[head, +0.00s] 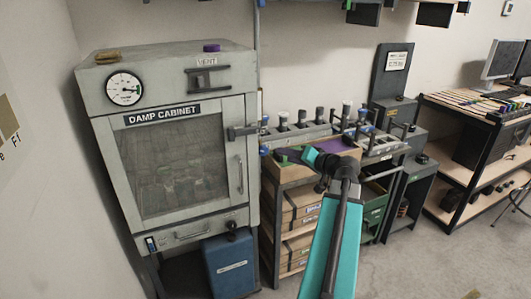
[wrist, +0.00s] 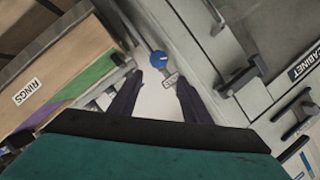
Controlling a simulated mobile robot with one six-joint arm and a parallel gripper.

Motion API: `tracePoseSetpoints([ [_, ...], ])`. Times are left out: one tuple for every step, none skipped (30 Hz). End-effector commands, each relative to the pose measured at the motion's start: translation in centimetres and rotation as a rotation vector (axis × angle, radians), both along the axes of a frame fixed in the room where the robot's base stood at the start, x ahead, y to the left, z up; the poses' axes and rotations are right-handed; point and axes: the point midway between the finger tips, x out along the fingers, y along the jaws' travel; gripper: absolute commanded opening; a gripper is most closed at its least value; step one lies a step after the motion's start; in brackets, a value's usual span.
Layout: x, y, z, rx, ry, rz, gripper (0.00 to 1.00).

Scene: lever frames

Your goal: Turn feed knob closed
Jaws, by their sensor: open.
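A round blue knob (wrist: 158,58) shows in the wrist view on a thin pipe beside the cabinet. A small pale tag (wrist: 170,78) sits by it, its lettering too small to read. I take this knob to be the feed knob, but cannot confirm it. My gripper (wrist: 160,79) is open and empty, its two dark fingers apart, with the knob just beyond the gap between the tips and not touched. In the head view, my gripper's teal body is left of my wrist, over the bench.
The damp cabinet (head: 250,190) stands close on the left, its latch and handle jutting out. A wooden box (wrist: 40,95) labelled RINGS lies left in the wrist view. Several upright fittings (head: 302,118) crowd the bench back.

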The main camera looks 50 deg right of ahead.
Motion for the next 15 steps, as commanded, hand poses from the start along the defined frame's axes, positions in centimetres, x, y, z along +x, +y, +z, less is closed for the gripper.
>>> tracePoseSetpoints([
  [0.0,-0.1,0.0,0.001,0.000,-0.002,0.44],
  [0.0,-0.2,0.0,0.000,0.001,-0.002,0.44],
  [0.0,-0.2,-0.1,0.000,0.000,-0.003,0.44],
  [0.1,-0.3,-0.1,0.000,0.001,-0.004,0.44],
  [0.1,-0.3,-0.1,0.000,0.001,-0.004,0.44],
  [0.3,-0.4,-0.2,0.001,0.001,-0.005,0.44],
  [0.5,-0.4,-0.2,0.001,0.001,-0.005,0.44],
  [0.7,-0.5,-0.2,0.001,0.001,-0.005,0.44],
  [1.0,-0.5,-0.3,0.001,0.001,-0.005,0.44],
  [1.3,-0.6,-0.4,0.001,0.001,-0.005,0.44],
  [1.6,-0.6,-0.5,0.002,0.001,-0.003,0.44],
  [2.1,-0.6,-0.6,0.002,0.001,-0.003,0.44],
  [2.4,-0.7,-0.7,0.002,0.002,-0.004,0.44],
  [2.8,-0.7,-0.8,0.001,0.001,-0.005,0.44],
  [3.3,-0.8,-0.9,0.001,0.002,-0.004,0.44],
])
